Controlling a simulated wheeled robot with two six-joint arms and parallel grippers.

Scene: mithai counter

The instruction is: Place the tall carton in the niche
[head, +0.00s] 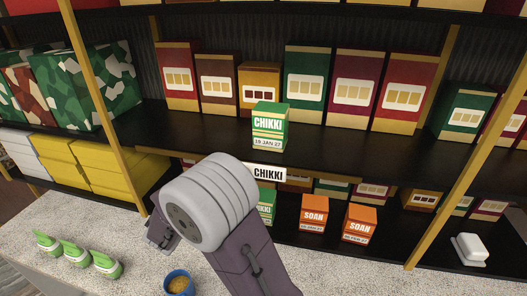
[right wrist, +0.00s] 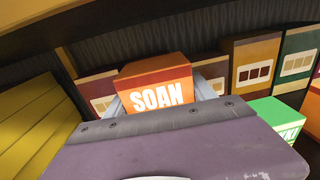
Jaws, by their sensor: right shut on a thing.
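My right gripper (right wrist: 160,98) is shut on an orange SOAN carton (right wrist: 155,72), with a finger on each side of it. A green CHIKKI carton (head: 270,125) stands upright at the front edge of the upper shelf, above a CHIKKI label (head: 268,174). Another green CHIKKI carton (head: 266,204) stands on the lower shelf, partly behind my arm; one also shows in the right wrist view (right wrist: 280,122). I cannot tell which carton or opening the task names. My left gripper is not in view.
Two more orange SOAN cartons (head: 313,213) (head: 360,222) stand right of the lower CHIKKI carton. Yellow boxes (head: 105,165) are stacked left. Tall cartons (head: 307,88) line the upper shelf back. Gold posts (head: 440,140) flank the bay. A blue cup (head: 178,283) sits on the counter.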

